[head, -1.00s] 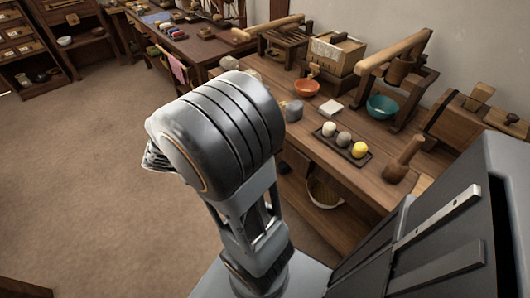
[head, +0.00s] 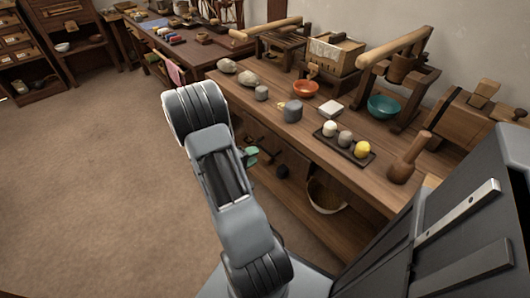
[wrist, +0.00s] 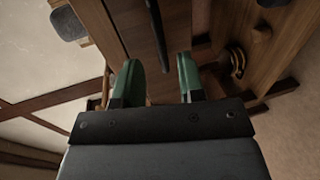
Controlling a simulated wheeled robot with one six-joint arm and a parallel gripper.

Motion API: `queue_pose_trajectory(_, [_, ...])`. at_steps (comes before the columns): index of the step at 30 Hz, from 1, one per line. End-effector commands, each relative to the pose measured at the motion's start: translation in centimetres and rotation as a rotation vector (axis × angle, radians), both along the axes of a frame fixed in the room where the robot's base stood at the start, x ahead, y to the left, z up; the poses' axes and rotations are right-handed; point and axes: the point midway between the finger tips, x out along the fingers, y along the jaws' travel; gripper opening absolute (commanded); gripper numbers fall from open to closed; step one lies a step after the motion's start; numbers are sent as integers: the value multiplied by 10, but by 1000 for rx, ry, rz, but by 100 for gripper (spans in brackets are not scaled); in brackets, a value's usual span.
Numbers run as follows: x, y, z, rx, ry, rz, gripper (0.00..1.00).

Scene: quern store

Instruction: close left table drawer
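My gripper (wrist: 160,82) is open and empty in the wrist view, its two green fingers apart. In the head view a green fingertip (head: 250,155) shows beside my arm, at the front of the wooden workbench (head: 235,87), below its top. In the wrist view a wooden surface (wrist: 128,22) with a long dark bar (wrist: 157,35) lies ahead between the fingers; I cannot tell whether they touch it. I cannot make out the left table drawer for certain; my arm hides part of the bench front in the head view.
A basket (head: 326,197) sits on the lower shelf. A second table (head: 205,62) stands behind. Floor at left (head: 80,180) is clear.

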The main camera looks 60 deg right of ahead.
Motion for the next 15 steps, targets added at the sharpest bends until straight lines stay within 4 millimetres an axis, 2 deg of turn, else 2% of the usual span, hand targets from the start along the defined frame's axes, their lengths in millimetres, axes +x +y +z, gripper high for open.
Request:
queue_pose_trajectory(6, [-13,-34,-9,0,0,-4,36])
queue_pose_trajectory(15, [-20,-58,-13,1,0,-2,36])
